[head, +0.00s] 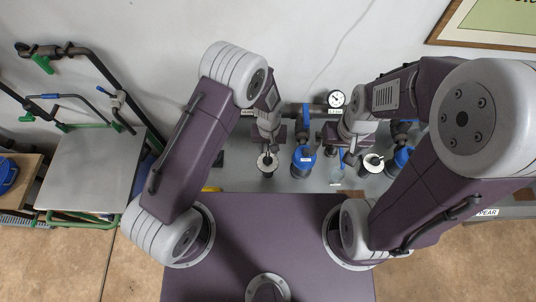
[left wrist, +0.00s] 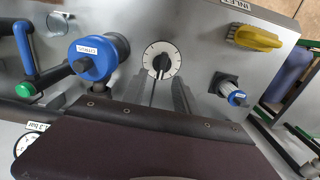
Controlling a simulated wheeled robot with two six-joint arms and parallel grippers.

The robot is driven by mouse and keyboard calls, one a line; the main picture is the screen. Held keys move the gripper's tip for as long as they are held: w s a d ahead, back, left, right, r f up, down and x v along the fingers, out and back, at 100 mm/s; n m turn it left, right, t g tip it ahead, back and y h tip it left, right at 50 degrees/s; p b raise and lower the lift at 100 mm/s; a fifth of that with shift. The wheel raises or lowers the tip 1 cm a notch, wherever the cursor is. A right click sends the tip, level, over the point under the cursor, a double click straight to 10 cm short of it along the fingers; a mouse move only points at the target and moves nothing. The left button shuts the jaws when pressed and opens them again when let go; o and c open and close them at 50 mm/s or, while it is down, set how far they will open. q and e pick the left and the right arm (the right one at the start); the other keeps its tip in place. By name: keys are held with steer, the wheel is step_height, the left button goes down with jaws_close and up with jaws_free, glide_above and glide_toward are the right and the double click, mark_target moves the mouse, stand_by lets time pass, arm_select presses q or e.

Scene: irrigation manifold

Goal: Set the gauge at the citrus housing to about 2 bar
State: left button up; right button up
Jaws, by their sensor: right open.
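The citrus housing (left wrist: 95,58) is a grey body with a blue cap, its label reading CITRUS; in the head view a blue-capped housing (head: 303,158) stands right of my left gripper. Beside it is a white dial (left wrist: 161,60) with a black knob, also in the head view (head: 267,163). My right gripper (head: 351,157) is open, left of another white dial (head: 373,163).
A yellow handle (left wrist: 257,39) and a small blue-tipped fitting (left wrist: 232,94) lie right of the dial. A blue lever with a green end (left wrist: 30,75) is at the left. A grey-topped cart (head: 95,170) stands left of the bench.

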mark_target(268, 157)
arm_select(q)
steer(key=f, duration=0.2)
steer(key=f+p, duration=0.1)
steer(key=f, duration=0.1)
steer(key=f+p, duration=0.1)
steer(key=f, duration=0.1)
steer(key=shift+a+f, duration=0.1)
steer(key=shift+a, duration=0.25)
steer(key=shift+d+f, duration=0.2)
steer(key=shift+f, duration=0.4)
steer(key=shift+a, duration=0.15)
steer(key=shift+c, duration=0.8)
steer(key=c, duration=0.5)
jaws_close()
